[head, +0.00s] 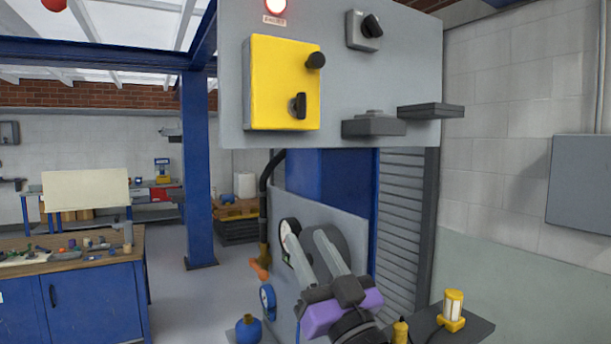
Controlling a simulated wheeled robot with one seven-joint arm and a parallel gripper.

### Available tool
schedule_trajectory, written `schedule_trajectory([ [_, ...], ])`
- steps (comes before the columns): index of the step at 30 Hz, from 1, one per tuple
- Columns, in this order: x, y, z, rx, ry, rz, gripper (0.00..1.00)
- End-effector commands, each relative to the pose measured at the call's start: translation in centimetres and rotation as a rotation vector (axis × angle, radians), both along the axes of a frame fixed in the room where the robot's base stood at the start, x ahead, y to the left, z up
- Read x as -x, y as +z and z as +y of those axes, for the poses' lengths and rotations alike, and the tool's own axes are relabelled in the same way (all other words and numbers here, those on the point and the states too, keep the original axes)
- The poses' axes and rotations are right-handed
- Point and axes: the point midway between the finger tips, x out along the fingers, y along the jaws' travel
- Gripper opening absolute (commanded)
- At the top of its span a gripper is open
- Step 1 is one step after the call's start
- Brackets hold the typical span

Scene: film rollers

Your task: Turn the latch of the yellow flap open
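The yellow flap (272,85) sits on a grey panel in the upper middle of the head view and looks closed. Its black latch (298,105) is at the lower right of the flap, with its handle looking roughly upright. A round black knob (316,60) sticks out at the flap's upper right. My gripper (306,236) is well below the flap, pointing up, with its two pale fingers apart and nothing seen between them. It is clear of the latch.
The grey panel (385,85) also carries a rotary switch (366,30), a lit red lamp (275,7) and dark ledges (430,111) at its lower right. A yellow lamp (453,308) is at the lower right.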

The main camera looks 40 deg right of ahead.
Motion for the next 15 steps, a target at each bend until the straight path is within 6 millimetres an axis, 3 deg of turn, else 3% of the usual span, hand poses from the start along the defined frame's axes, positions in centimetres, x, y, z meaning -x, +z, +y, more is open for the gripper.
schedule_trajectory([
  [1,-0.2,2.7,-0.8,0.001,-0.009,-0.027,0.36],
  [3,-0.5,5.5,-1.7,-0.002,-0.016,-0.042,0.36],
  [12,-0.6,16.9,-5.0,-0.012,-0.027,-0.060,0.36],
  [15,-0.4,19.8,-5.6,-0.014,-0.018,-0.035,0.36],
])
